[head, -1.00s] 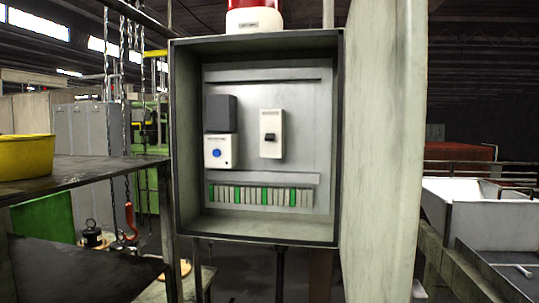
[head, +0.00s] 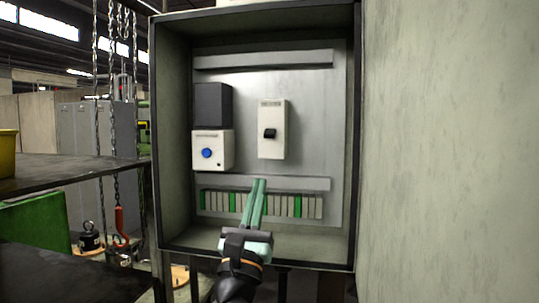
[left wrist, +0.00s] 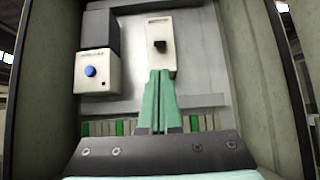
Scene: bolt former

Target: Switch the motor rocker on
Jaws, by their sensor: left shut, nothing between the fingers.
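The motor rocker is a small black switch (head: 270,133) on a pale upright housing (head: 272,148) on the cabinet's back panel. It also shows in the left wrist view as a black rocker (left wrist: 160,46), just beyond the fingertips. My left gripper (head: 259,181) has green fingers, shut and empty, pointing up into the cabinet from below. In the head view its tips lie below the housing, over the lower trunking. The fingertips also show in the left wrist view (left wrist: 160,72), overlapping the housing's lower end. Whether they touch anything, I cannot tell. My right gripper is not in view.
Left of the rocker are a dark box (head: 212,106) and a white box with a blue button (head: 206,153). A row of terminals (head: 290,206) runs below. The open cabinet's side walls (head: 179,130) and the large door (head: 450,140) bound the space.

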